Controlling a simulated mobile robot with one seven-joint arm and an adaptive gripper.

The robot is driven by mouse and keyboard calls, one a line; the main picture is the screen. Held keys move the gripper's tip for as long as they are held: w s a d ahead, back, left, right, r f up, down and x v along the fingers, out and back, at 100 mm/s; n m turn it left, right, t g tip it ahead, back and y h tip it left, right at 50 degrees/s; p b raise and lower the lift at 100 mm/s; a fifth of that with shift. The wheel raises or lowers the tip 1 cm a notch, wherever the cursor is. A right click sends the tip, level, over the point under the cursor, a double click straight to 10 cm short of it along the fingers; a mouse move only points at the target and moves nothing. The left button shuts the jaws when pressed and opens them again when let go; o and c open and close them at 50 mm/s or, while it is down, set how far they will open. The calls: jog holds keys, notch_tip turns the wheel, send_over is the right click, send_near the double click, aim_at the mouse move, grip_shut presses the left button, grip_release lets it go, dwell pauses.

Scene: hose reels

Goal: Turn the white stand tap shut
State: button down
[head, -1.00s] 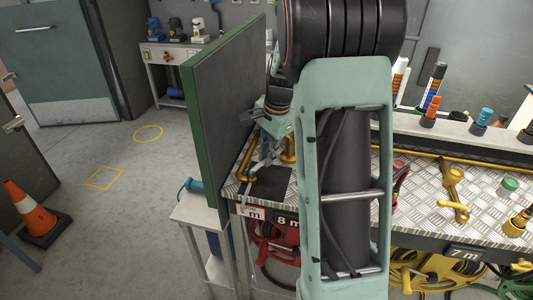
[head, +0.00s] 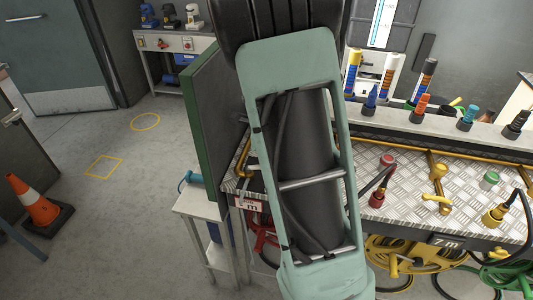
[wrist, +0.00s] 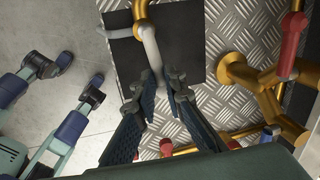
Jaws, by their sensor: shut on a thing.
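The white stand tap shows in the wrist view as a pale, bent lever (wrist: 150,46) on a brass body (wrist: 141,9), over a dark square plate (wrist: 190,50) on the bench. My gripper (wrist: 163,78) is shut on the lower end of this lever, with one finger on each side. How far the tap is turned I cannot tell. In the head view my arm hides the gripper and the lever; only a brass pipe (head: 243,158) shows at the bench's left end.
A brass fitting (wrist: 238,70) with a red handle (wrist: 292,45) stands close right of the gripper. In the head view, a green-edged panel (head: 205,120) stands left of the arm. The chequer-plate bench (head: 405,190) carries other taps, including a yellow one (head: 437,199). Floor on the left is mostly clear.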

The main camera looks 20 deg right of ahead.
jog(key=shift+s+r+m+p, duration=0.2)
jog(key=shift+m+p, duration=0.4)
jog(key=shift+m, duration=0.1)
jog(key=shift+s+f, duration=0.1)
jog(key=c, duration=2)
grip_release()
jog(key=shift+s, duration=0.1)
jog(key=shift+a, duration=0.1)
jog(key=r, duration=0.4)
jog(key=s+a+r, duration=0.1)
jog(key=r, duration=0.6)
jog(key=shift+s+a+r, duration=0.2)
jog(key=shift+s+r, duration=0.15)
jog(key=shift+s, duration=0.05)
